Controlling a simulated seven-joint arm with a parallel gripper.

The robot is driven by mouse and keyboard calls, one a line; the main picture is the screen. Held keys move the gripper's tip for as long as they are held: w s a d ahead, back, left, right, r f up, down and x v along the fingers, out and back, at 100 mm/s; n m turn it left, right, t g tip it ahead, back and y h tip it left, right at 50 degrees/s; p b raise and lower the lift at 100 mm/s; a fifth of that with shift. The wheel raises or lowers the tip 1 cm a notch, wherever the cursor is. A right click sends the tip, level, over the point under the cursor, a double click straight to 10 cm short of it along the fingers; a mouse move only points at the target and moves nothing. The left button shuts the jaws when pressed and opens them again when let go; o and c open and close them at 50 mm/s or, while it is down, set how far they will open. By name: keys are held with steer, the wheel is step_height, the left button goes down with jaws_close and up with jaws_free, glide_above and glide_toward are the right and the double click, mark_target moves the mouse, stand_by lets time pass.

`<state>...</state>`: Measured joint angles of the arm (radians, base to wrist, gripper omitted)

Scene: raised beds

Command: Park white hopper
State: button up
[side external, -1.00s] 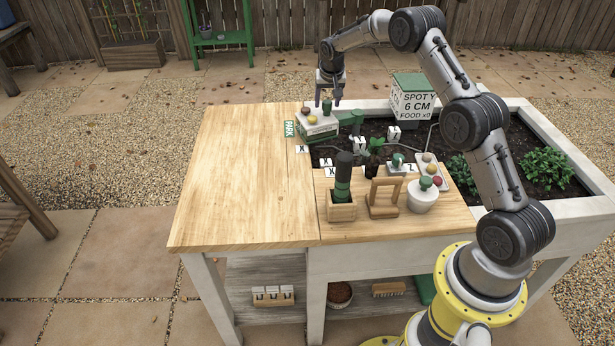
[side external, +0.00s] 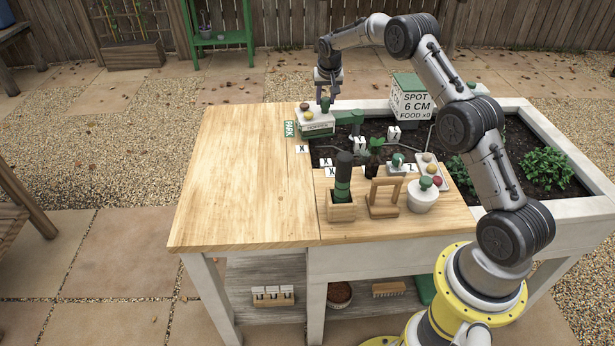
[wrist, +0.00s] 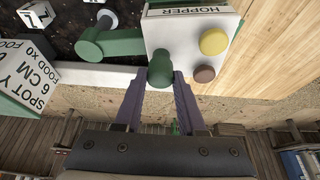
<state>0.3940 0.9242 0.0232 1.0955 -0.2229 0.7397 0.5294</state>
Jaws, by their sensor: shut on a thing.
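The white hopper (side external: 317,125) is a boxy white unit with a "HOPPER" label, at the far right corner of the wooden tabletop by the bed. Its top carries a brown knob, a yellow knob and a green knob (wrist: 161,70). It also shows in the wrist view (wrist: 188,38). My gripper (side external: 325,97) points down over it, and its purple fingers are shut on the green knob. A green arm-like part (side external: 349,117) extends beside the hopper's right side.
The wooden tabletop (side external: 235,180) is clear to the left and front. White X tiles (side external: 301,149) lie near the bed's edge. A dark bottle in a wooden box (side external: 342,205), a wooden frame and a white pot (side external: 423,200) stand at the front.

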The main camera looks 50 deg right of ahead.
steer(key=shift+w+d, duration=0.6)
steer(key=shift+w, duration=0.1)
steer(key=o, duration=0.7)
steer(key=shift+r, duration=3.55)
